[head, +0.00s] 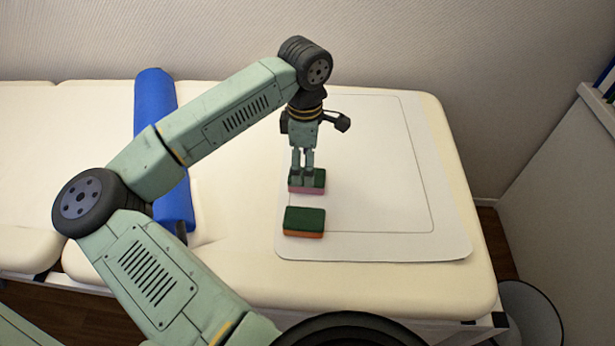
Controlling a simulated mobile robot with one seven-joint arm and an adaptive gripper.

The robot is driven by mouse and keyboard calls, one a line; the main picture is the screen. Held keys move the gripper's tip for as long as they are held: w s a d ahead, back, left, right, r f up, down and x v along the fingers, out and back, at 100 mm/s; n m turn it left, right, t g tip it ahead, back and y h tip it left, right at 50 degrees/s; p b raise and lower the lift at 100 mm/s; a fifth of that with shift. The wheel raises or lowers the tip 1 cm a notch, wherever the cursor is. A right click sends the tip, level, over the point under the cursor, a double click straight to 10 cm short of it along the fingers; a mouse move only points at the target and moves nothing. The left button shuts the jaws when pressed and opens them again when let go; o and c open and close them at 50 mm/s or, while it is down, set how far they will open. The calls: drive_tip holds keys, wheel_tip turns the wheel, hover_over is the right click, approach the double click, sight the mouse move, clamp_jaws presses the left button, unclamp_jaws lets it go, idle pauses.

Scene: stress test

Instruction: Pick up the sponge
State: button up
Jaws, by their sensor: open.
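Two sponges with dark green tops lie on a white mat (385,245) on the cream padded table. The nearer sponge (304,222) has an orange base and lies clear of the gripper. The farther sponge (307,190) has a pink base and lies just behind the orange one, with a small gap between them. My gripper (303,179) points down at the pink-based sponge, its fingers open and partly covering the green top. I cannot tell whether the fingertips touch it.
A blue bolster (155,100) lies across the table to the left, partly behind my arm. A wall (430,45) stands behind the table, and a white cabinet (570,190) stands at the right. The right part of the mat is clear.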

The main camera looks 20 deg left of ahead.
drive_tip(key=f+p, duration=0.2)
drive_tip(key=f, duration=0.3)
drive_tip(key=shift+d, duration=0.2)
drive_tip(key=shift+c, duration=0.4)
drive_tip(key=c, duration=0.7)
drive_tip(key=shift+r, duration=0.15)
wheel_tip(320, 180, up, 10)
drive_tip(key=b, duration=0.2)
drive_tip(key=shift+b, duration=0.4)
drive_tip(key=shift+o, duration=0.9)
drive_tip(key=c, duration=0.5)
drive_tip(key=shift+s, duration=0.1)
